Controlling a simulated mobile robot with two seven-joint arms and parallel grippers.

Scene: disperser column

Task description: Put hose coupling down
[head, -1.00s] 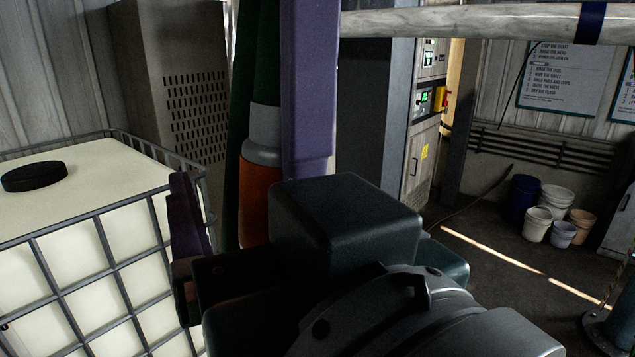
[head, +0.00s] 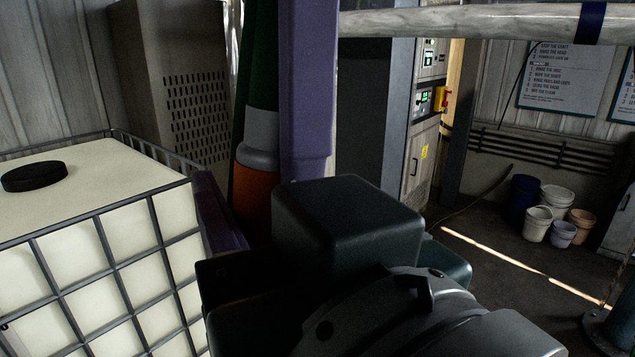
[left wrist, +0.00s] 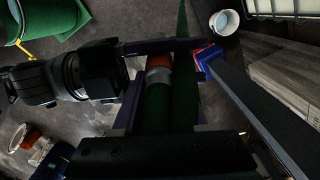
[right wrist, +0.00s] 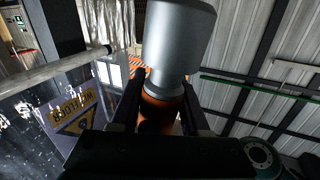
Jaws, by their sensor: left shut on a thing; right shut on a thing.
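The hose coupling shows in the head view as an orange body (head: 255,192) under a grey collar (head: 258,143), hanging roughly upright from a green hose (head: 262,60). My right gripper (right wrist: 160,98) is shut on the coupling's orange part; a grey metal piece (right wrist: 177,50) shows beyond its fingers. In the head view my dark right wrist hides the coupling's lower end. My left gripper (left wrist: 160,95) is shut on the green hose (left wrist: 157,105); the grey collar (left wrist: 158,75) and orange part (left wrist: 159,61) lie beyond. A purple finger stands in front of the hose in the head view.
A white caged tank (head: 110,165) with a black cap (head: 34,176) stands close on the left. A pale horizontal pipe (head: 450,22) crosses the upper right. Several buckets (head: 537,222) stand by the back wall. Open floor (head: 490,245) lies right of my wrist.

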